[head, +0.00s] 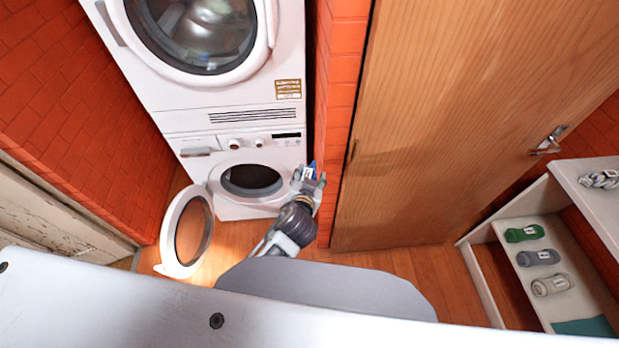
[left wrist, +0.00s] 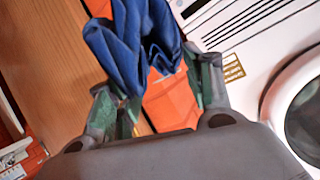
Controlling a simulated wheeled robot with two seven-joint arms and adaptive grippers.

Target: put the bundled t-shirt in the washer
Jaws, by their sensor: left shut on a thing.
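The bundled t-shirt is blue cloth (left wrist: 140,40) hanging in folds between the fingers of my left gripper (left wrist: 155,95) in the left wrist view. In the head view only a small blue bit (head: 313,164) shows at the tips of my left gripper (head: 308,180), which is shut on it. The gripper is just right of the washer's round opening, near its front. The washer (head: 225,205) is the lower white machine, with a dark round opening (head: 251,180). Its round door (head: 190,235) stands swung open to the left. My right gripper is not in view.
A second white machine (head: 145,85) with a closed round door is stacked above. A wooden door (head: 450,110) and brick wall are to the right. White shelves (head: 575,240) with rolled items stand at far right. Wooden floor is clear between.

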